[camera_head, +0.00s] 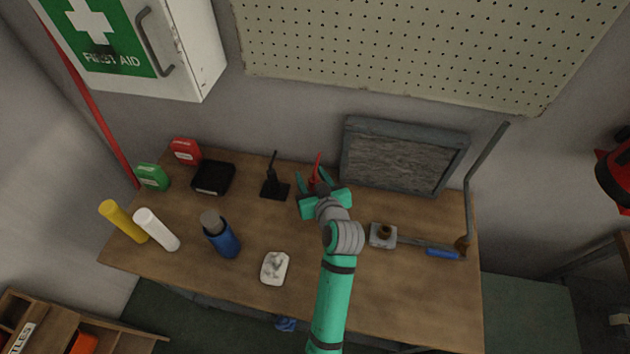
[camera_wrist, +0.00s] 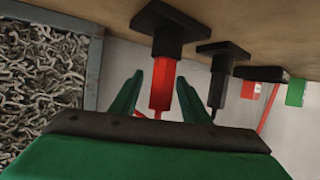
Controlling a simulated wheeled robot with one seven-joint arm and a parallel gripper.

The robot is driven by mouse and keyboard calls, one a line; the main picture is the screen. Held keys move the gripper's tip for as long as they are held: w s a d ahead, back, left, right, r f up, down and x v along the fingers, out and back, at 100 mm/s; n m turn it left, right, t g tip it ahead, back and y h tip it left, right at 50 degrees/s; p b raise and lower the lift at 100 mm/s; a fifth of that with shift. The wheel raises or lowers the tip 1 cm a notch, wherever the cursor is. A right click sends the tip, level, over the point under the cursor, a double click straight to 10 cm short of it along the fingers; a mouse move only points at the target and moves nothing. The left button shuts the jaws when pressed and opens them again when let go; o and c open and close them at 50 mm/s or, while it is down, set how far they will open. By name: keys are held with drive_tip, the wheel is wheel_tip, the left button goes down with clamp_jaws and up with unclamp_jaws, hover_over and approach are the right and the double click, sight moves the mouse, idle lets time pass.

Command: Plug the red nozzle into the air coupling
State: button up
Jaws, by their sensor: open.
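The red nozzle (camera_head: 318,160) stands upright at the back of the bench; the wrist view shows it (camera_wrist: 162,88) rising from a square black base (camera_wrist: 172,24). My gripper (camera_head: 313,178) is open, with green fingers on either side of the red nozzle in the wrist view (camera_wrist: 160,77). I see gaps between the fingers and the nozzle. A grey block with a brass fitting (camera_head: 384,231) sits on the right of the bench, and a grey pipe (camera_head: 470,190) comes down to a brass end (camera_head: 462,244). I cannot tell which is the air coupling.
A black nozzle (camera_head: 272,167) on its own base stands just left; it also shows in the wrist view (camera_wrist: 218,85). A grey framed panel (camera_head: 405,155) stands behind right. The bench's front middle is clear.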

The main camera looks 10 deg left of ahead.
drive_tip(key=shift+w+a+f, duration=0.25)
drive_tip(key=shift+w, duration=0.2)
drive_tip(key=c, duration=0.8)
drive_tip(key=shift+w+a, duration=0.1)
drive_tip(key=shift+w, duration=0.05)
clamp_jaws()
